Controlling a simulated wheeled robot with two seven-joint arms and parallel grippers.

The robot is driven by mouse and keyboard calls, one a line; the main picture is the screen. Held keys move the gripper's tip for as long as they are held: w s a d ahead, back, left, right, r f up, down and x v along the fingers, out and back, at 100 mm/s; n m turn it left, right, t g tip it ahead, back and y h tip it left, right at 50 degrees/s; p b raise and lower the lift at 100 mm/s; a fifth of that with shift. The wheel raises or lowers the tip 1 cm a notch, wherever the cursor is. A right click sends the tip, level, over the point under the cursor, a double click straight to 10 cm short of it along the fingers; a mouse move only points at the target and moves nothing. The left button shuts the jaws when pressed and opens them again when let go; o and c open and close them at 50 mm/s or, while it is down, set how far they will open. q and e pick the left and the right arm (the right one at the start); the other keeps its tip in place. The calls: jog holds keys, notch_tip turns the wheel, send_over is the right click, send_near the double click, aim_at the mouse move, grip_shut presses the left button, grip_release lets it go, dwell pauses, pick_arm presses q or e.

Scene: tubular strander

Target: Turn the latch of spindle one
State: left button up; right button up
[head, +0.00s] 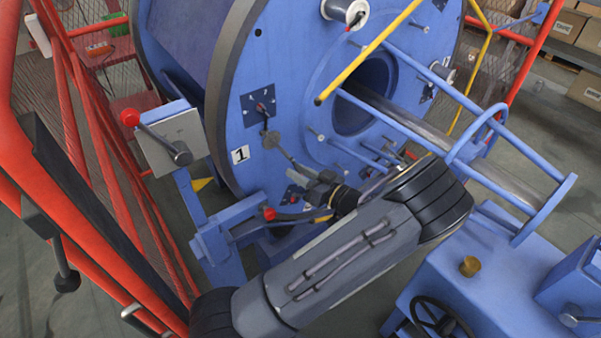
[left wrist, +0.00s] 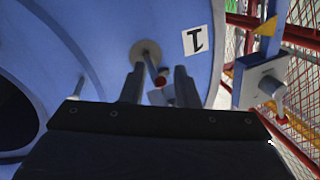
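The spindle-one latch (head: 270,139) is a round disc with a short lever on the face of the blue drum, near the white label "1" (head: 241,154). In the left wrist view the latch disc (left wrist: 145,50) is ahead, and its lever ends in a red tip (left wrist: 160,82). My left gripper (head: 302,172) is beside the latch, to its lower right in the head view. In the wrist view its two fingers (left wrist: 159,70) are apart, with the lever between them. Contact with the lever cannot be told. My right gripper is not in view.
A grey box with a red knob (head: 172,138) stands left of the drum on a blue post. Red railings (head: 75,130) run along the left. A yellow bar (head: 370,50) and blue tubes extend from the drum.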

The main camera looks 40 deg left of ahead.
pick_arm(q)
grip_shut()
